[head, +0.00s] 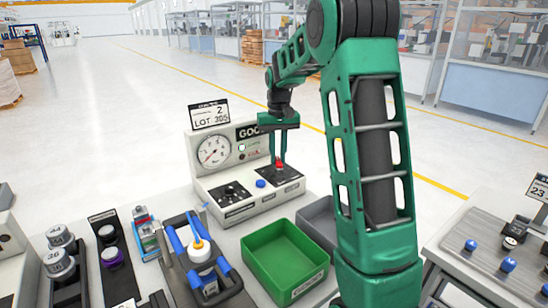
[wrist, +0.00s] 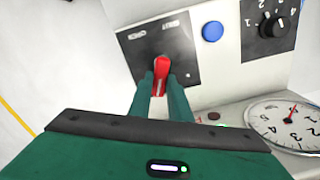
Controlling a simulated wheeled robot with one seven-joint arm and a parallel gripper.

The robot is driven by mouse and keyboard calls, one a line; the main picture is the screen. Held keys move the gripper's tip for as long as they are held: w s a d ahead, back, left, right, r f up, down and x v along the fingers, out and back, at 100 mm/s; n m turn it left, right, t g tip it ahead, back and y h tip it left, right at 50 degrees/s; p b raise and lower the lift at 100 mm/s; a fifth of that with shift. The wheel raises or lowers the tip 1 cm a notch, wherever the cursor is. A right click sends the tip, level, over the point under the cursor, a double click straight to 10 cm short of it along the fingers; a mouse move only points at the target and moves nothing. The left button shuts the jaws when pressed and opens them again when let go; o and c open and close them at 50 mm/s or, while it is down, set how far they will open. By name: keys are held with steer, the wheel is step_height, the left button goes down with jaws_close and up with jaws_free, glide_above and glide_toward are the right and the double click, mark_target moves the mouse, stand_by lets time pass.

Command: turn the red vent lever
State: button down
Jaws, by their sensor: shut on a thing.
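The red vent lever (wrist: 161,75) stands on a dark square plate on top of the white gauge panel. The plate's white lettering appears to include "OPEN", upside down in the wrist view. In the head view the red lever (head: 279,164) shows just below my fingertips. My gripper (head: 280,156) reaches down from above, and its two green fingers are shut on the lever, one on each side.
A blue button (head: 261,183) and a black rotary knob (head: 232,190) sit beside the lever plate. A round gauge (head: 214,151) is on the panel's upright back. A green bin (head: 262,246) and a blue-handled clamp fixture (head: 178,262) stand in front on the table.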

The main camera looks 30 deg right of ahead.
steer(key=shift+s+d+r+m, duration=0.1)
steer(key=shift+d+m, duration=0.05)
steer(key=shift+m, duration=0.9)
steer(key=shift+d+m, duration=0.15)
steer(key=shift+m, duration=0.9)
steer(key=c, duration=1.6)
jaws_free()
steer(key=shift+c, duration=0.2)
step_height(320, 180, up, 11)
steer(key=shift+f, duration=0.2)
